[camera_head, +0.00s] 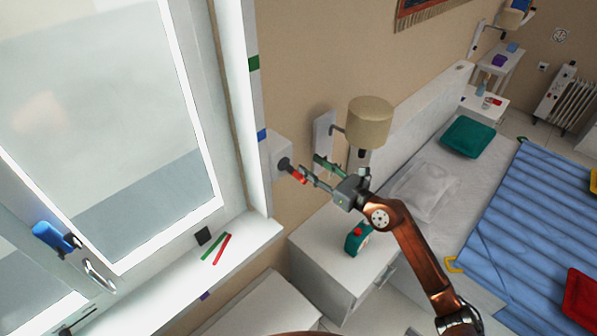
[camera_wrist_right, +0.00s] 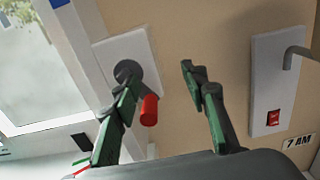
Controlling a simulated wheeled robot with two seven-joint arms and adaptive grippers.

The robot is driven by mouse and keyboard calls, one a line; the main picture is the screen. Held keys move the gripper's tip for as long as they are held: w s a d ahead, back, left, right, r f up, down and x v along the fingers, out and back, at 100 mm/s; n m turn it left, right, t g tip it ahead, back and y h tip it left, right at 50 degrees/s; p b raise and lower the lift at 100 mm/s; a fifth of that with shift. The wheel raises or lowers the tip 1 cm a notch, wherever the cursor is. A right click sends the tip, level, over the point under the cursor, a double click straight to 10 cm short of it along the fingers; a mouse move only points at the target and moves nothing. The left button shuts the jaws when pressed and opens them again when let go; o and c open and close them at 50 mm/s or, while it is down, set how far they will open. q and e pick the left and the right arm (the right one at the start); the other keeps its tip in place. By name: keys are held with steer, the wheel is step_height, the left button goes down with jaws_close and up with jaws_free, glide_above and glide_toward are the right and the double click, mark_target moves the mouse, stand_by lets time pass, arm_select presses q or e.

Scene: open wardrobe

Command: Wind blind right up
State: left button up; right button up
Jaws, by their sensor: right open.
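The winder is a white wall box (camera_head: 281,148) beside the window, with a dark round hub (camera_wrist_right: 127,71) and a red crank handle (camera_head: 299,178). In the right wrist view the red handle (camera_wrist_right: 149,110) points toward the camera, below and right of the hub. My right gripper (camera_head: 312,169) is open in front of the winder. Its left finger overlaps the hub in the wrist view, and the red handle shows between the fingers; I cannot tell whether they touch. The window pane (camera_head: 110,120) is on the left; I cannot make out the blind on it. My left gripper is out of view.
A beige lamp (camera_head: 370,122) and its wall plate with a red switch (camera_wrist_right: 273,118) are right of the winder. A white cabinet (camera_head: 325,265) with a teal clock (camera_head: 356,241) stands below. Green and red sticks (camera_head: 222,249) lie on the sill. A bed is at right.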

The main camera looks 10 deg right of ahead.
steer(key=v, duration=0.6)
stand_by(0.6)
